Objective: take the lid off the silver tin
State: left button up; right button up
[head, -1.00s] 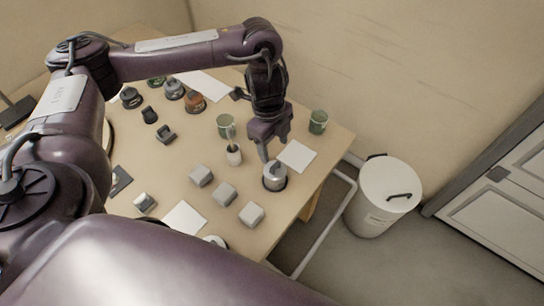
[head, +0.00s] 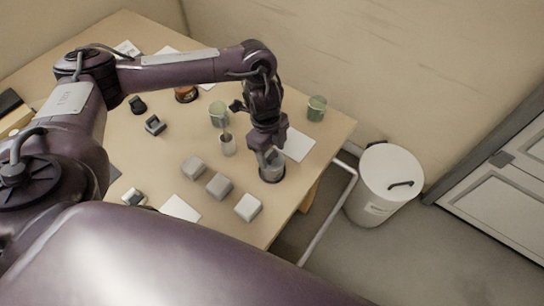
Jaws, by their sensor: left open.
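The silver tin (head: 271,174) stands upright near the right edge of the table, on a dark round base. Its top is mostly hidden behind my left gripper, so I cannot make out the lid clearly. My left gripper (head: 268,153) points down right over the tin, its fingers at the level of the tin's top. It is open. I cannot tell whether the fingers touch the lid. My right gripper does not show.
Grey blocks (head: 219,186) lie to the front left. A white sheet (head: 297,145) lies beside the gripper. A white bin (head: 390,180) stands on the floor.

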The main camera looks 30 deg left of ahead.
pick_arm(q)
jog(key=shift+f, duration=0.25)
jog(key=c, duration=1.1)
jog(key=shift+o, duration=0.2)
jog(key=shift+r, duration=0.1)
